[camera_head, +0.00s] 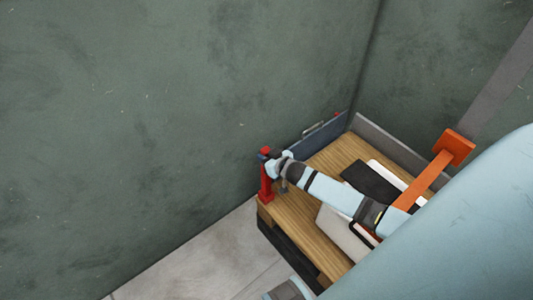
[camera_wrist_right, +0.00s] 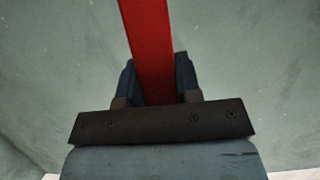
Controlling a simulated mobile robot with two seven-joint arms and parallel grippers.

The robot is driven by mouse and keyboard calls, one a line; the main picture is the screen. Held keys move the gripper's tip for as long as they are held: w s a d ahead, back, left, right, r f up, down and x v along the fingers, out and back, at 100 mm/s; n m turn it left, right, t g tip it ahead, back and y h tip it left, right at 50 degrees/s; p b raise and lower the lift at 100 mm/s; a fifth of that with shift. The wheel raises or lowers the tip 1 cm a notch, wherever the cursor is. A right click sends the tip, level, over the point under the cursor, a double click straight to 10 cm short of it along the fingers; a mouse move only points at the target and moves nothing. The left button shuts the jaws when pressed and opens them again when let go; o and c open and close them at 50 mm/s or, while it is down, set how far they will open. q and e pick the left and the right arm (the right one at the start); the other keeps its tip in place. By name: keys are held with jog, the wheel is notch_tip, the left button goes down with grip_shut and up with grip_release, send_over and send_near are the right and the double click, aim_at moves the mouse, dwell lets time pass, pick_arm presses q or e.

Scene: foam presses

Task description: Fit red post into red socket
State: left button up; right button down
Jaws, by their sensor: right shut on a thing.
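The red post (camera_head: 266,184) stands close to upright at the left corner of the wooden bench, in the head view. My right gripper (camera_head: 268,160) is shut on the post near its upper part. In the right wrist view the red post (camera_wrist_right: 152,50) runs up between the two dark fingers of the gripper (camera_wrist_right: 158,80). I cannot tell whether the post's lower end touches the bench or sits in anything. I cannot make out the red socket for sure. My left gripper is not in view.
The wooden bench top (camera_head: 325,160) has a dark blue panel (camera_head: 315,135) along its back and a grey rim (camera_head: 390,142) at right. A black flat item (camera_head: 368,180) and pale items lie on it. An orange bracket (camera_head: 455,148) stands at right. Green walls are close behind.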

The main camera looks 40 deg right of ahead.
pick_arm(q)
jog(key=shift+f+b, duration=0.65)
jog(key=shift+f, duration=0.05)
pick_arm(e)
jog(key=shift+f, duration=1.2)
jog(key=c, duration=0.7)
grip_release()
jog(key=shift+c, duration=0.2)
pick_arm(q)
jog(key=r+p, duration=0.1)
jog(key=p, duration=0.2)
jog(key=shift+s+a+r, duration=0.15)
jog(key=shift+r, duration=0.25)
pick_arm(e)
jog(key=v, duration=1.3)
jog(key=shift+s, duration=0.4)
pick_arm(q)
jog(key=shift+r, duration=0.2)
pick_arm(e)
jog(key=shift+r, duration=0.1)
